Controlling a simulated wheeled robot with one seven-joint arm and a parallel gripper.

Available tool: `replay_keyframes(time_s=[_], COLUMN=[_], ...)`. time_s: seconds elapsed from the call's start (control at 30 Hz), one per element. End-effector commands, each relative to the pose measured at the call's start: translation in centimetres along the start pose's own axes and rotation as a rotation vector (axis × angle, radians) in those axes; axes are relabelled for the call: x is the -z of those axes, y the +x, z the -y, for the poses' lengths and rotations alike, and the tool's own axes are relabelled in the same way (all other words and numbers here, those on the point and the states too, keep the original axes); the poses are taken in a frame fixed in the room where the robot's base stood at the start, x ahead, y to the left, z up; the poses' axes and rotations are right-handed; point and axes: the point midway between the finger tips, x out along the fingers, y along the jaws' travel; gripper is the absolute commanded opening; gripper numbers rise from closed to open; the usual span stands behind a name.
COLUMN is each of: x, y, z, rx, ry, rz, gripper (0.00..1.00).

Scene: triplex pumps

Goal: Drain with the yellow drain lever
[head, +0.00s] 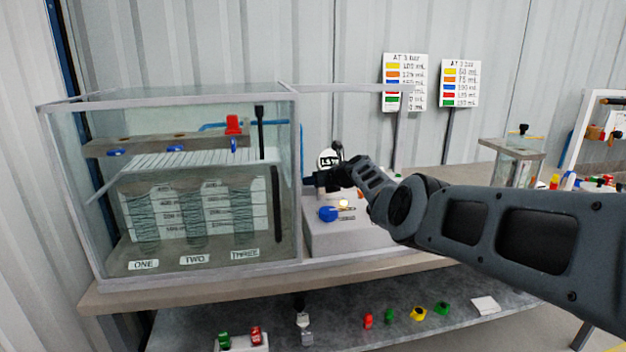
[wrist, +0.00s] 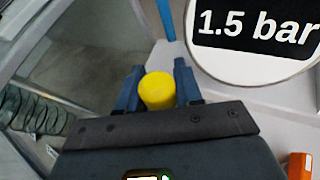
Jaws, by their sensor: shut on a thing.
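The yellow drain lever shows in the wrist view as a round yellow knob (wrist: 157,91). It sits between the two fingers of my gripper (wrist: 158,82), which is shut on it. In the head view my gripper (head: 324,182) is beside the right wall of the glass tank (head: 298,190), above the grey box. The lever cannot be made out there, with my gripper in front. The rest of the lever below the knob is hidden in the wrist view.
A round gauge reading 1.5 bar (wrist: 255,35) stands close to my gripper. A blue knob (head: 328,214) is on the grey box (head: 350,238) below. An orange part (wrist: 300,165) shows at lower right of the wrist view. Several coloured pieces lie on the lower shelf (head: 345,325).

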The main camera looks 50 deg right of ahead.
Motion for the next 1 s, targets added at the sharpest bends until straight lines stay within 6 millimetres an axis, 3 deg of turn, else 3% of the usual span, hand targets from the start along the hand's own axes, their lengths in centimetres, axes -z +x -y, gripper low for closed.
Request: replay_keyframes(time_s=[0.17,0.2,0.4,1.0], x=[0.3,0.3,0.17,0.25], y=[-0.04,-0.04,0.0,0.11], z=[0.16,0.16,0.05,-0.4], rx=[0.001,0.001,0.0,0.014], ry=[0.001,0.0,-0.001,-0.053], rz=[-0.003,-0.003,-0.001,0.101], gripper=[0.0,0.37,0.56,0.57])
